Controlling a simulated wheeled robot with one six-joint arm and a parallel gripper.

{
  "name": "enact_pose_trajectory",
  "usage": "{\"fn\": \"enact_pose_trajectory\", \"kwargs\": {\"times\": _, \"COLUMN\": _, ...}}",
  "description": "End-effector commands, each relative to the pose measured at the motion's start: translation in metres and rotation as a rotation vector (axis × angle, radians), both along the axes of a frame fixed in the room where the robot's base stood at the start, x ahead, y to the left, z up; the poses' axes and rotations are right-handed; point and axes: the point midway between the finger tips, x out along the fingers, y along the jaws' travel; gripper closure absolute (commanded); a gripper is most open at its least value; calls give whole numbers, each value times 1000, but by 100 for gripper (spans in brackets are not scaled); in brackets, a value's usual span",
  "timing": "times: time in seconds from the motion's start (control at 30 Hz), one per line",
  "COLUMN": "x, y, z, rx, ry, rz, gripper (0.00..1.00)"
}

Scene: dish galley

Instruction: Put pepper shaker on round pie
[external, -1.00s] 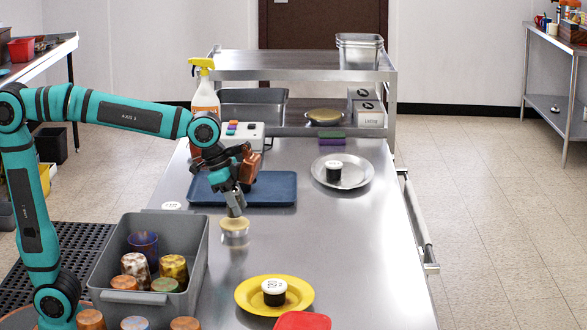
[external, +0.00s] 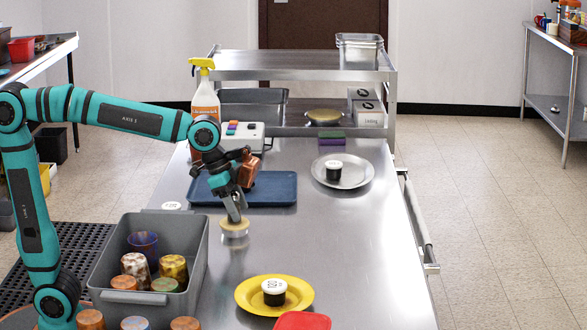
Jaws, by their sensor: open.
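My gripper (external: 236,215) points down over a small round item (external: 234,229) with a tan top and a pale, shiny lower part, standing on the steel counter. The fingertips are at its top; I cannot tell whether they touch it. It may be a small pie or a shaker; the view is too coarse to tell. A black jar with a white lid (external: 274,292) stands on a yellow plate, and a similar one (external: 334,170) on a grey plate. A round dish with a yellowish top (external: 324,117) is on the rack's lower shelf. I cannot tell which is the pepper shaker.
A grey bin (external: 128,298) with several patterned cups stands at the left. A blue tray (external: 275,190) lies behind the gripper. A yellow plate (external: 244,300), a grey plate (external: 360,179) and a red item (external: 303,321) are on the counter. The counter's right middle is clear.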

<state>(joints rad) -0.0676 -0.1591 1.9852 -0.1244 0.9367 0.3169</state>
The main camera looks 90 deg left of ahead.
Motion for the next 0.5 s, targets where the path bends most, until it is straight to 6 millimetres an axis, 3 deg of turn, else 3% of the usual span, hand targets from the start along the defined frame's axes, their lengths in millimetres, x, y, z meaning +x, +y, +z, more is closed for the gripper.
{"fn": "enact_pose_trajectory", "kwargs": {"times": 0.5, "x": -34, "y": 7, "z": 82, "rx": 1, "ry": -2, "rz": 0, "gripper": 44}}
